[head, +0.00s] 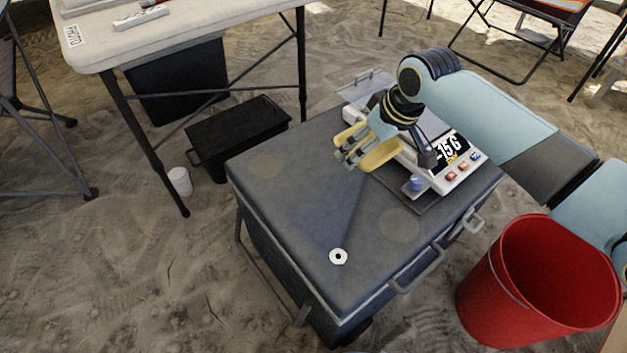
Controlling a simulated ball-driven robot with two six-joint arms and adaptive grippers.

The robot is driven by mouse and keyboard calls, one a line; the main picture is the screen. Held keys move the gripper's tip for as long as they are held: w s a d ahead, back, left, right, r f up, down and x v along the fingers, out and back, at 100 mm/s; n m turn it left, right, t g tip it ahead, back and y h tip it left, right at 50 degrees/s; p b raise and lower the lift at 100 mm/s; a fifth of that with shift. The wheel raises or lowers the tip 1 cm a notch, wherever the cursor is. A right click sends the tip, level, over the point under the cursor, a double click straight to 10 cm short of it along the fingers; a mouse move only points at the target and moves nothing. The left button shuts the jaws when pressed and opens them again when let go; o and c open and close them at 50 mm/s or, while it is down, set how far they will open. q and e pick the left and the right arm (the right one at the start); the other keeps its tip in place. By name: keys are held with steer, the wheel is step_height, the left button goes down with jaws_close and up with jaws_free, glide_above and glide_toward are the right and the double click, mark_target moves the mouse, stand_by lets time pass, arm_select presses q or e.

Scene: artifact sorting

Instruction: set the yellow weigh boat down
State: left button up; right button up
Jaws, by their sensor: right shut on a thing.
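The yellow weigh boat (381,156) is in the head view, at the front left edge of the white scale (455,174). My right gripper (352,153) reaches down from the upper right and is shut on the weigh boat; its fingers cover part of the boat. I cannot tell whether the boat touches the scale or the case top below it. The scale's display reads about -15 G. My left gripper does not show.
The dark case top (290,190) is mostly clear at its left and front. A white ring-shaped piece (338,257) lies near its front edge. A blue-topped small item (416,183) sits by the scale. A red bucket (480,295) stands at the right.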

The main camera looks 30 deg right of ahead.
steer(key=b, duration=0.4)
glide_above(311, 182)
steer(key=s, duration=0.1)
step_height(311, 182, down, 7)
steer(key=shift+r, duration=0.1)
step_height(311, 182, down, 3)
steer(key=shift+s+r+b, duration=0.1)
steer(key=shift+r+b, duration=0.05)
steer(key=shift+b, duration=0.8)
steer(key=shift+f, duration=0.55)
arm_select(q)
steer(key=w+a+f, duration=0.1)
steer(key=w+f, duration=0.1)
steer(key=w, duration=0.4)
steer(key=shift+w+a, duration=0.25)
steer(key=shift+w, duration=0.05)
steer(key=shift+b, duration=0.3)
arm_select(e)
steer(key=shift+f, duration=0.1)
steer(key=o, duration=0.4)
steer(key=shift+o, duration=0.2)
